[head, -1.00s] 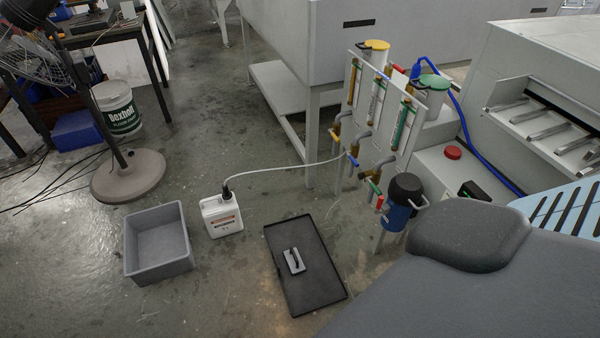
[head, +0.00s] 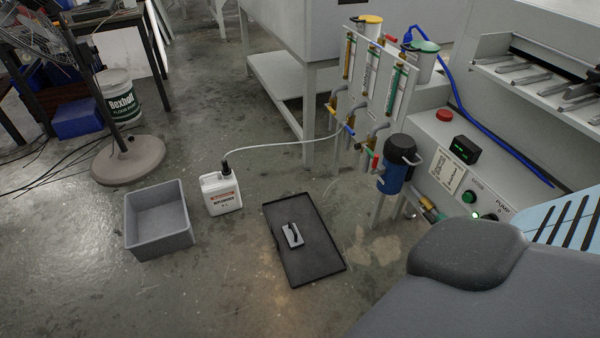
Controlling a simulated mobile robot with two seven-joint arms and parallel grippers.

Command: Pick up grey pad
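A small grey pad (head: 290,235) with a dark handle-like strip on top lies on a black tray (head: 312,262) on the floor, near the middle of the head view. Neither of my grippers shows in the head view. Nothing touches the pad except the tray under it.
A grey open bin (head: 160,240) and a white jug (head: 221,193) with a hose stand left of the tray. A fan base (head: 128,160) is further left. The machine (head: 450,150) with a blue filter canister (head: 394,172) stands at right. Floor in front of the tray is clear.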

